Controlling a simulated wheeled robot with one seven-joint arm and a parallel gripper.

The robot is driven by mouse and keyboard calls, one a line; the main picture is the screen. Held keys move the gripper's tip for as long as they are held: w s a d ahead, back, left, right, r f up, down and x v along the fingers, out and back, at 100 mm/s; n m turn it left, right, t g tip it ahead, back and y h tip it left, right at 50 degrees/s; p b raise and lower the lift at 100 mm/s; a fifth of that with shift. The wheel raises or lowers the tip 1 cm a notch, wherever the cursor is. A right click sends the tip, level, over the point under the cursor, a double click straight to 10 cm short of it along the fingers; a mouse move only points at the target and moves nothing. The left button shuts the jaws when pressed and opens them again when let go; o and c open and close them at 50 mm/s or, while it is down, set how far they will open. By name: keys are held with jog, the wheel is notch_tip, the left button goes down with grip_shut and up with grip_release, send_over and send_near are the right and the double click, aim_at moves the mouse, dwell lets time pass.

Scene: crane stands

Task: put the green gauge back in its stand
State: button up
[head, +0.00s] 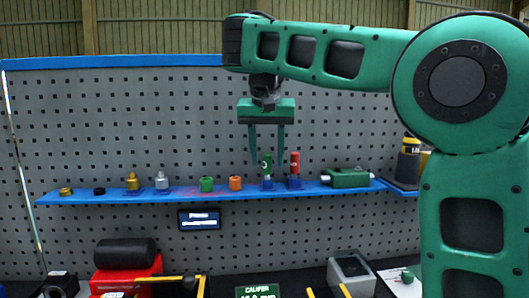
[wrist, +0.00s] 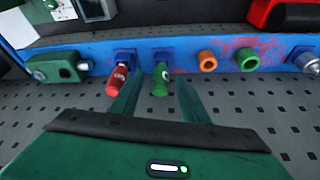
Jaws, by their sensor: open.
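The green gauge (head: 267,161) is a small green cylinder standing upright at its blue stand (head: 267,184) on the blue shelf. In the wrist view, the green gauge (wrist: 160,82) shows between my fingers, with the blue stand (wrist: 162,55) behind it. My gripper (head: 266,158) hangs pointing down above the shelf. Its fingers are open, one on each side of the green gauge. In the wrist view, gaps show between the gauge and both fingers of my gripper (wrist: 158,84). I cannot tell how deep the gauge sits in the stand.
A red gauge (head: 295,162) in a blue stand is close right of my gripper. Orange and green rings (head: 207,184) and metal pieces sit left on the blue shelf (head: 100,196). A green box (head: 348,178) lies right. A grey pegboard stands behind.

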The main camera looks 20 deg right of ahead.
jog(key=shift+v, duration=0.9)
jog(key=shift+s+r, duration=0.1)
jog(key=shift+r, duration=0.15)
jog(key=shift+v, duration=0.85)
jog(key=shift+d, duration=0.1)
